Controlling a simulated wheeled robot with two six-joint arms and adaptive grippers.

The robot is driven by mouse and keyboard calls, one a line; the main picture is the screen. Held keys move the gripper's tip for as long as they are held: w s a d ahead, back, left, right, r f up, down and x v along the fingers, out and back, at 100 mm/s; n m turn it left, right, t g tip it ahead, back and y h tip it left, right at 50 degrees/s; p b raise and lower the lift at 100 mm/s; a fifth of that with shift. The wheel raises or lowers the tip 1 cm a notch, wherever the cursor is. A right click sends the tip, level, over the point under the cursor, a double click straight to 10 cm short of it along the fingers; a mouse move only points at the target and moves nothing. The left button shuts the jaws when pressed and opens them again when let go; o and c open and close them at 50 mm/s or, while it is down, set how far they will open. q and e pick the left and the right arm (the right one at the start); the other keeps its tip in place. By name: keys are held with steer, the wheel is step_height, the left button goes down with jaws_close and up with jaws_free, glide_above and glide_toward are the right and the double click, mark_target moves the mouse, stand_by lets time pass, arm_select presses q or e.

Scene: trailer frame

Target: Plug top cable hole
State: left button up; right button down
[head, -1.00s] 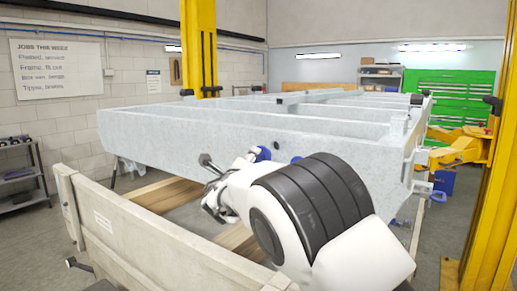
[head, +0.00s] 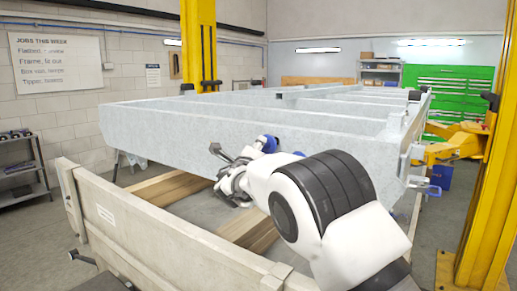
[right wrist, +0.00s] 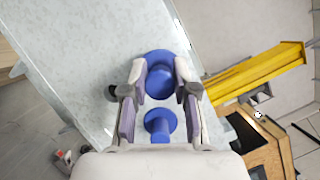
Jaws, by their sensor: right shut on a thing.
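A blue plug (head: 270,143) is at the front face of the grey galvanised trailer frame (head: 160,122). My right gripper (head: 257,149) is shut on it. In the right wrist view, the plug's wide round flange (right wrist: 159,58) shows between and beyond the fingertips (right wrist: 160,80). The cable hole is hidden behind the plug and gripper; I cannot tell whether the plug is in it or just in front. A second blue plug (right wrist: 158,123) shows nearer the palm in the right wrist view, against the frame face. My left gripper is not in view.
A cream drop-side board (head: 150,230) stands in front of the frame, with wooden planks (head: 165,187) behind it. Yellow lift posts (head: 200,45) rise at the back and right. A shelf (head: 20,165) stands at left and green cabinets (head: 450,85) at the back right.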

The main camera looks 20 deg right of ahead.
steer(key=shift+w+d+f, duration=0.15)
